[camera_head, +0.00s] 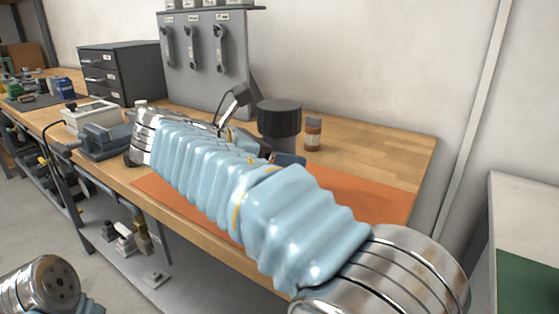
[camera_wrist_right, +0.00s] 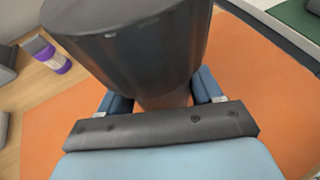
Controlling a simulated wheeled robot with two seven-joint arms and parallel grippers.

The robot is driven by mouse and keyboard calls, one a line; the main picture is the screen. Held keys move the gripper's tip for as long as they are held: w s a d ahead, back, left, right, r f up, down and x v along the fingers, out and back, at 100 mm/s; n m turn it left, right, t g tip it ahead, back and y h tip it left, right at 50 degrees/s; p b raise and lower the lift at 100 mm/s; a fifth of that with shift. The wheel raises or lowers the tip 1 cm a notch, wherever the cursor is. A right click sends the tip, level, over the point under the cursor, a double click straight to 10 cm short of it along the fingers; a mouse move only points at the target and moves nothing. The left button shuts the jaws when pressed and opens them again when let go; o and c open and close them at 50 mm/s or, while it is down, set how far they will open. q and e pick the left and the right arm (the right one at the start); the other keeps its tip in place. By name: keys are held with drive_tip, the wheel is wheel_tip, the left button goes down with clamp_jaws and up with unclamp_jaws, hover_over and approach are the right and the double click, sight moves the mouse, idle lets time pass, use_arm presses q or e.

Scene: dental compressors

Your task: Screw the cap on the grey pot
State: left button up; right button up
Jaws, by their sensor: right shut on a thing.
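The grey pot (camera_head: 278,146) stands upright near the back edge of the orange mat, with a wide dark cap (camera_head: 279,116) on top. In the right wrist view the dark cap (camera_wrist_right: 130,40) fills the top middle, and the narrower pot body (camera_wrist_right: 165,97) shows below it. My right gripper (camera_wrist_right: 162,93) has its blue fingers on either side of that body, shut on it under the cap. In the head view the gripper (camera_head: 284,160) is mostly hidden behind my right arm. Whether the cap is fully tight cannot be told. My left gripper is out of view.
The orange mat (camera_head: 385,195) lies on the wooden bench. A tool panel (camera_head: 205,60) and dark drawers (camera_head: 118,72) stand behind to the left. The bench right of the jar is clear.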

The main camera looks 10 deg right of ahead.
sight(270, 117)
drive_tip(key=shift+r, duration=0.65)
wheel_tip(270, 117, up, 2)
drive_tip(key=shift+p, duration=0.55)
drive_tip(key=s+a+r, duration=0.1)
drive_tip(key=s+r+p, duration=0.1)
drive_tip(key=r, duration=0.1)
drive_tip(key=s+a+r, duration=0.1)
drive_tip(key=r, duration=0.1)
drive_tip(key=shift+s+a+r+p, duration=0.1)
drive_tip(key=shift+s+a+p, duration=0.05)
drive_tip(key=shift+a+p, duration=0.2)
drive_tip(key=s+a+r, duration=0.4)
drive_tip(key=s+a, duration=0.1)
drive_tip(key=s, duration=0.3)
drive_tip(key=shift+a+r, duration=0.25)
drive_tip(key=shift+a, duration=0.15)
